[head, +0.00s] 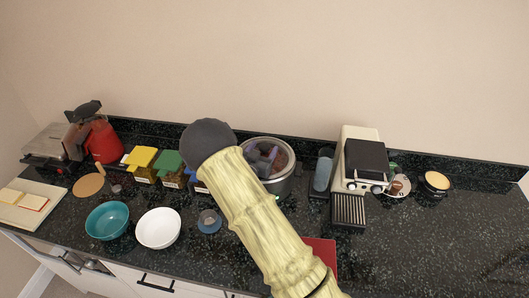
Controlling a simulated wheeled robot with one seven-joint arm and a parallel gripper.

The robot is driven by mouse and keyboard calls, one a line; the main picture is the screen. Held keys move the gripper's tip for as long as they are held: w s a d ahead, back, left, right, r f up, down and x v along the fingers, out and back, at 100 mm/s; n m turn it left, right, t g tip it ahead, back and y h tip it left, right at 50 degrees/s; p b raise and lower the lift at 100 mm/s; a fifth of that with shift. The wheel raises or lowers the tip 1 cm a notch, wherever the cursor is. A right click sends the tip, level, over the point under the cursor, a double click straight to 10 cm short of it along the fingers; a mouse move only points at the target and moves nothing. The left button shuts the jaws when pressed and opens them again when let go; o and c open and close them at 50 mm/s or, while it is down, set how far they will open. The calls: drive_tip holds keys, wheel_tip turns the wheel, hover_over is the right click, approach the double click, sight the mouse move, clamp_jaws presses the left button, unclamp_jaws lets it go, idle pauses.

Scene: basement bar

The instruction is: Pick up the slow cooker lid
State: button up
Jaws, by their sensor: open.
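The slow cooker (287,184) is a round silver pot at the back of the dark counter, in the middle of the head view. Its round top shows a reddish-brown area with grey and dark shapes over it. I cannot tell whether these shapes are the lid's handle, the contents or something else. No separate lid can be made out elsewhere on the counter. My pale yellow arm, with a dark rounded joint, crosses in front and covers the cooker's left side. I cannot make out my gripper.
Left of my arm stand a teal bowl (107,220), a white bowl (158,228), yellow-lidded (141,157) and green-lidded (167,161) containers and a red kettle (103,141). A cream appliance (353,137) and grey bottle (323,171) stand right of the cooker. The right counter is mostly clear.

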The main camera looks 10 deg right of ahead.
sight(263, 148)
idle(0.5)
drive_tip(key=c, duration=1.3)
drive_tip(key=shift+r+b, duration=1.5)
drive_tip(key=shift+r, duration=3.55)
